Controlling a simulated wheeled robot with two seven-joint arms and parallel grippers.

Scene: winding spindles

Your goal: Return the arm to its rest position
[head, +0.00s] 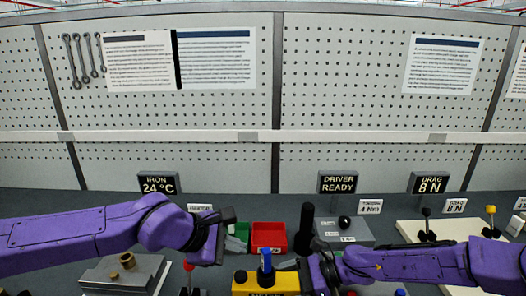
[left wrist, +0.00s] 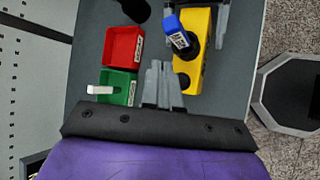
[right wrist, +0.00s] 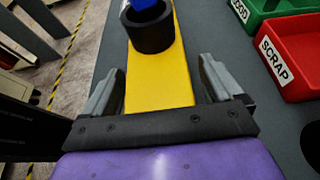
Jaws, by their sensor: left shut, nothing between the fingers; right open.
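My left gripper (head: 236,243) is shut with nothing between its fingers, in front of the green bin in the head view. In the left wrist view its closed grey fingers (left wrist: 158,80) show between the green bin and the yellow block. My right gripper (right wrist: 158,82) is open, its two fingers apart over the yellow block (right wrist: 160,80) in the right wrist view. In the head view the right gripper (head: 288,267) is just right of the blue-topped part (head: 265,262). That part stands in a black ring (right wrist: 150,30) on the yellow block.
A red bin (head: 268,235) and a green bin (left wrist: 118,88) stand behind. A black cylinder (head: 305,228) rises beside the red bin. A grey block (head: 122,272) lies at left and a pale board (head: 405,228) at right. A pegboard wall (head: 350,100) closes the back.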

